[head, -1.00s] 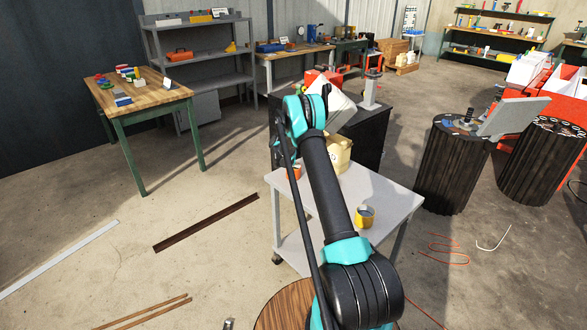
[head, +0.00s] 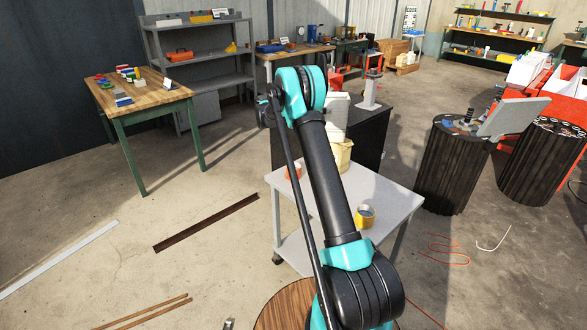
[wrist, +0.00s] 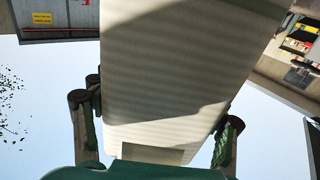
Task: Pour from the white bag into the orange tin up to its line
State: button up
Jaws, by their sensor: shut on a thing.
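The white bag (head: 336,112) shows behind my arm in the head view, above the cart and looking close to upright. In the wrist view the bag (wrist: 180,75) fills the middle, between the two fingers of my gripper (wrist: 158,130), which is shut on it. The bag's mouth cannot be made out. The orange tin (head: 293,172) stands on the cart's far left part, left of my arm and partly hidden by it. Its inside and line cannot be made out. No stream of material shows.
The grey cart (head: 390,195) also holds a cream container (head: 341,155) behind my arm and a yellow tin (head: 365,217) to the right. A dark cabinet (head: 368,140) stands behind the cart. A wooden-topped table (head: 140,92) is at the left.

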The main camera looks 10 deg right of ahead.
notch_tip(320, 180, down, 4)
jog(key=shift+r, duration=0.35)
notch_tip(320, 180, up, 5)
jog(key=shift+f, duration=0.1)
dwell(0.6)
jog(key=shift+d, duration=0.15)
